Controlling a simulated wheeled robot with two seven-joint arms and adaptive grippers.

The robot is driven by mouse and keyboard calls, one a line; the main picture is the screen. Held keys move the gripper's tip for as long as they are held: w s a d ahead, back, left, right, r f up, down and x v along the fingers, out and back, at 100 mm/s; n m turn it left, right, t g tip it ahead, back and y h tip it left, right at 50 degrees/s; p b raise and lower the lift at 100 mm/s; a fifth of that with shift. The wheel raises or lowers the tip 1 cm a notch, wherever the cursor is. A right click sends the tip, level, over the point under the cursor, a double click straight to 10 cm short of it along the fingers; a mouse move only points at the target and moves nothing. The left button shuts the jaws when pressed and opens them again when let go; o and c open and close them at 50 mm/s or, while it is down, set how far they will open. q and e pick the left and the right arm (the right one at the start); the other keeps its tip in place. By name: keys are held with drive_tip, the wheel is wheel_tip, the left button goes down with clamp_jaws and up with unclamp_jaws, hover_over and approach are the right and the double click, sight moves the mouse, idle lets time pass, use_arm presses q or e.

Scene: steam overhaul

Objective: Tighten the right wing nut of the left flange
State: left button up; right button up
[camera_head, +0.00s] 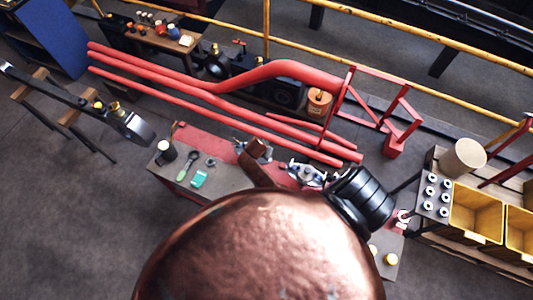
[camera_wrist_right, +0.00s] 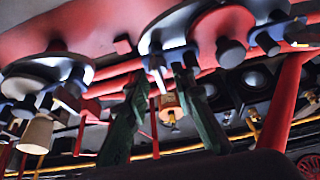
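In the head view two bright metal flanges sit on the red bench. The left flange (camera_head: 240,147) is partly covered by a brown block-like part, and the right flange (camera_head: 307,175) lies to its right. The wrist view looks upside down and shows both flanges, one at left (camera_wrist_right: 45,70) and one at upper right (camera_wrist_right: 185,25). My right gripper (camera_wrist_right: 160,95) is open, its two dark green fingers apart. A pale metal tab (camera_wrist_right: 158,72), perhaps a wing nut, shows between them; contact is unclear. In the head view my right gripper cannot be made out. My left gripper is not visible.
Red pipes (camera_head: 180,85) run behind the bench. Yellow bins (camera_head: 476,213) and a cream pot (camera_head: 464,157) are at right. A large copper surface hides the front.

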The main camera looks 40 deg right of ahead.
drive_tip(key=v, duration=0.7)
drive_tip(key=shift+r, duration=0.2)
drive_tip(key=shift+a, duration=0.1)
idle(0.5)
